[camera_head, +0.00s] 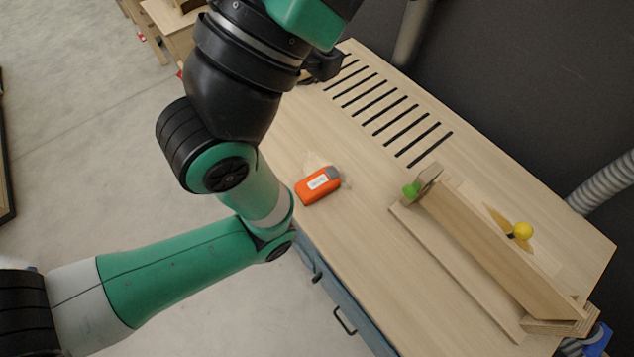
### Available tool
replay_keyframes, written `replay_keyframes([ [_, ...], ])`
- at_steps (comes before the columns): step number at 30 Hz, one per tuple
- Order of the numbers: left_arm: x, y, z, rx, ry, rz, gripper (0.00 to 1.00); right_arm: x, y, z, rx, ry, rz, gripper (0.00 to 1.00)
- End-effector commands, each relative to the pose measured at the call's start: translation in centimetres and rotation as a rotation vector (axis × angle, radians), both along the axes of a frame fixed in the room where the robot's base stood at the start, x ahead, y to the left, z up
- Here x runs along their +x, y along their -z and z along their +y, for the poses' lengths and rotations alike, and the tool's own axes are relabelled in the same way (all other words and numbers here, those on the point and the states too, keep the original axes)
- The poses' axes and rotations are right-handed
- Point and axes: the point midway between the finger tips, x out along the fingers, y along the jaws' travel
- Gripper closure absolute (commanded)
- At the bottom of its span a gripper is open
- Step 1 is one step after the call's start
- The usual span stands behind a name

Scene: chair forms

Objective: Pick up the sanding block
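The sanding block (318,185) looks like an orange block with a white label and a grey end. It lies flat near the left front edge of the workbench (380,240). A pale dusty patch shows on the wood around it. My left arm, green and black, comes in from the left and bends upward just left of the block, apart from it in the picture. I make out no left gripper fingers; the arm runs toward the top edge. My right gripper is not in view.
A wooden chair form (490,240) with a green knob (411,190) and a yellow knob (522,231) stands at the right. Black slots (390,110) cross the far bench top. A grey hose (605,183) hangs at right. Bare bench lies between block and form.

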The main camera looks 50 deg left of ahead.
Motion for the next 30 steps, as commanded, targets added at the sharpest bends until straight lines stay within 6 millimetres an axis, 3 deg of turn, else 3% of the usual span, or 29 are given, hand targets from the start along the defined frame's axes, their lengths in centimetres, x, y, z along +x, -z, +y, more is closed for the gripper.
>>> replay_keyframes([
  [13, 0.02, 0.03, 0.00, 0.000, 0.000, 0.001, 0.98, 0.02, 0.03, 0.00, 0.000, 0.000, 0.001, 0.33],
  [27, 0.01, 0.02, 0.00, 0.000, 0.000, 0.000, 0.14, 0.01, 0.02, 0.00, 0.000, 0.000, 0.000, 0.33],
  [30, 0.01, 0.02, 0.00, 0.000, 0.000, 0.000, 0.00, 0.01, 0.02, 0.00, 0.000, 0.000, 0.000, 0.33],
])
